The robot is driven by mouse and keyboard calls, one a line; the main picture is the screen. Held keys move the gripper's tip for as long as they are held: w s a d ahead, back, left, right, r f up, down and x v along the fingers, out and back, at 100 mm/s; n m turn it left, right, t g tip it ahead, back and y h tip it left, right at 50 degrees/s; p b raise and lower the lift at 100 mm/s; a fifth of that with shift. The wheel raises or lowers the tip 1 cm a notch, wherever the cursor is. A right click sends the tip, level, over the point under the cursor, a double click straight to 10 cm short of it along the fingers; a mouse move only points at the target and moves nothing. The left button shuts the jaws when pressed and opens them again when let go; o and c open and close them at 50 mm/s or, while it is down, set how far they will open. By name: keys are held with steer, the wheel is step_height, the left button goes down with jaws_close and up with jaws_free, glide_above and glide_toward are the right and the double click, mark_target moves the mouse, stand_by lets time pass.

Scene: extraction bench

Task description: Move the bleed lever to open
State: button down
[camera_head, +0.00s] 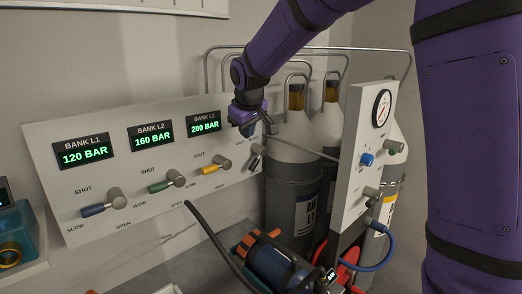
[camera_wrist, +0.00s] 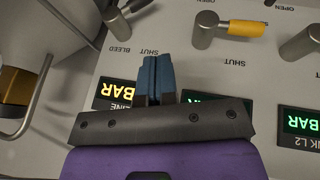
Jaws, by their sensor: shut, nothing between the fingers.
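In the head view the bleed lever (camera_head: 257,157) shows at the panel's right end, just below my gripper (camera_head: 247,130). My gripper's blue fingers (camera_wrist: 155,75) are shut and empty, in front of the panel near a SHUT label and apart from the lever. The lever's OPEN label is not readable.
A yellow-handled lever (camera_head: 214,168), a green-handled lever (camera_head: 165,182) and a blue-handled lever (camera_head: 103,204) are to the left on the panel. Gas cylinders (camera_head: 290,172) stand behind. A gauge panel (camera_head: 359,120) and black hose (camera_head: 222,245) are nearby.

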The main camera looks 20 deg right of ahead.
glide_toward(256, 167)
steer(key=w+a+f, duration=0.2)
steer(key=w+f, duration=0.1)
steer(key=f, duration=0.1)
steer(key=shift+w+d+f, duration=0.4)
steer(key=shift+w+f, duration=0.15)
steer(key=shift+f+t+h, duration=0.4)
steer(key=shift+f+h, duration=0.2)
steer(key=shift+h, duration=0.4)
steer(key=shift+f+n, duration=0.2)
steer(key=shift+n, duration=0.1)
steer(key=shift+d+f+h, duration=0.1)
steer(key=shift+d+h, duration=0.15)
steer(key=shift+h, duration=0.05)
steer(key=shift+w+d+f, duration=0.2)
steer(key=shift+d+f, duration=0.15)
steer(key=shift+f, duration=0.4)
steer(key=shift+w+d+f, duration=0.1)
steer(key=shift+d+f, duration=0.2)
steer(key=shift+f, duration=0.05)
steer(key=shift+d+f, duration=0.1)
